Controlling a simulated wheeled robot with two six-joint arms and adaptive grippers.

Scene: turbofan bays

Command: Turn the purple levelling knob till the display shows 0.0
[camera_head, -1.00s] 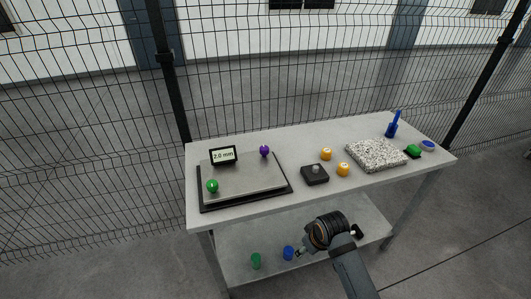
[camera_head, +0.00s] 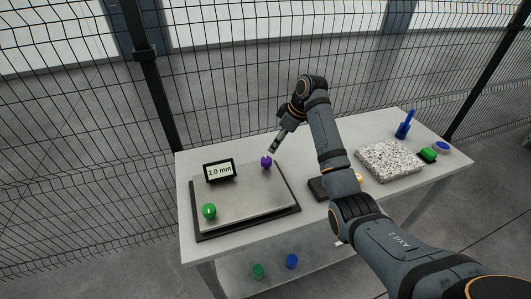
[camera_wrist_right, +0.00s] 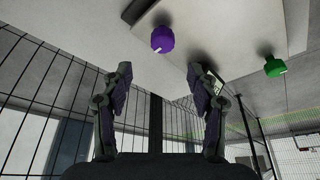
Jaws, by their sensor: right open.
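The purple levelling knob (camera_head: 266,161) sits at the back right corner of the grey plate (camera_head: 240,195) on the table. The display (camera_head: 219,171) stands at the plate's back left and reads 2.0 mm. A green knob (camera_head: 209,211) is at the plate's front left. My right gripper (camera_head: 273,150) is just above and beside the purple knob, apart from it. In the right wrist view the open, empty fingers (camera_wrist_right: 158,85) point toward the purple knob (camera_wrist_right: 162,39), which lies beyond their tips. The green knob (camera_wrist_right: 275,67) shows to the right there. My left gripper is not in view.
A speckled stone block (camera_head: 389,160), a blue stamp-like tool (camera_head: 404,125), a green item (camera_head: 428,154) and a blue round item (camera_head: 442,147) are at the table's right. My right arm partly covers a dark box (camera_head: 318,188). A mesh fence stands behind.

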